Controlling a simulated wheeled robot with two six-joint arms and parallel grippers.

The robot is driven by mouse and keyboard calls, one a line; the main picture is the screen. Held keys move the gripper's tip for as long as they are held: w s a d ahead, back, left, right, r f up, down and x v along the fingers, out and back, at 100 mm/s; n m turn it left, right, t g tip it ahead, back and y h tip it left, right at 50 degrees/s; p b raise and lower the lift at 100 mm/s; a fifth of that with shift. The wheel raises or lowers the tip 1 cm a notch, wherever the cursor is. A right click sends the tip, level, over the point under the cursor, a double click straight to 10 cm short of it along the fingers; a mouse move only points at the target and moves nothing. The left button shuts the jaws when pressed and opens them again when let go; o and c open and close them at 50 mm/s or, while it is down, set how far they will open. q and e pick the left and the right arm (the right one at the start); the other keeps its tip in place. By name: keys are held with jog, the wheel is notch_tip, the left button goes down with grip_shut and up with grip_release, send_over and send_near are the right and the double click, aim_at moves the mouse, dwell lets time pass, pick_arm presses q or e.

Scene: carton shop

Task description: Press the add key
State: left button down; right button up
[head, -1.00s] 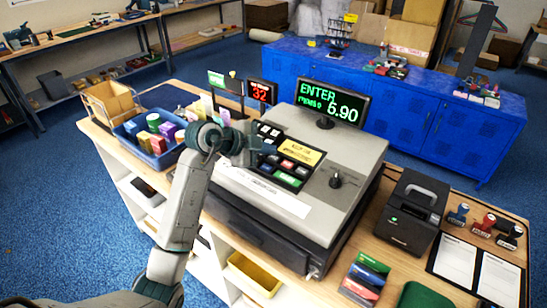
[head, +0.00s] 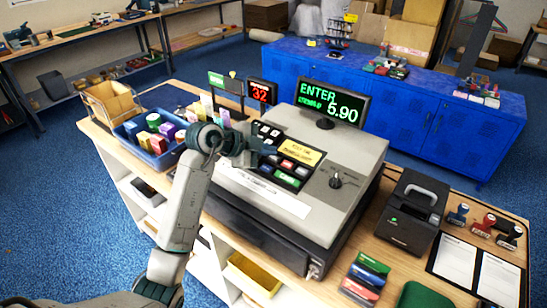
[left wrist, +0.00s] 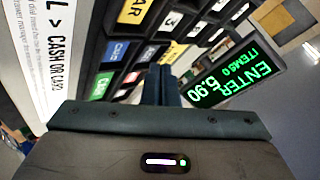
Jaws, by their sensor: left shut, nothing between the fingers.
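The grey cash register (head: 300,215) stands on the counter with its key panel (head: 283,178) facing up. The left wrist view shows its keys close up, including a yellow key (left wrist: 131,10), a blue key (left wrist: 117,50) and a green key (left wrist: 101,86). I cannot tell which key is the add key; the fingers hide part of the panel. My left gripper (head: 262,151) is shut and empty over the key panel's left part. Its fingertips also show in the left wrist view (left wrist: 160,72); contact with a key is unclear. My right gripper is not in view.
The green display (head: 332,98) reads ENTER and 5.90. A red display (head: 262,92) reads 32. A blue bin (head: 157,158) of small boxes stands left of my gripper. A black printer (head: 413,215) and several stamps stand right of the register.

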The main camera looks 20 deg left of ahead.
pick_arm(q)
jog(key=shift+f, duration=0.25)
jog(key=shift+f, duration=0.1)
dwell(0.3)
jog(key=shift+w+f, duration=0.1)
jog(key=shift+f, duration=0.25)
jog(key=shift+r, duration=0.1)
dwell(0.5)
jog(key=shift+r, duration=0.1)
jog(key=shift+r+p, duration=0.6)
jog(key=shift+p, duration=0.4)
jog(key=shift+r, duration=0.1)
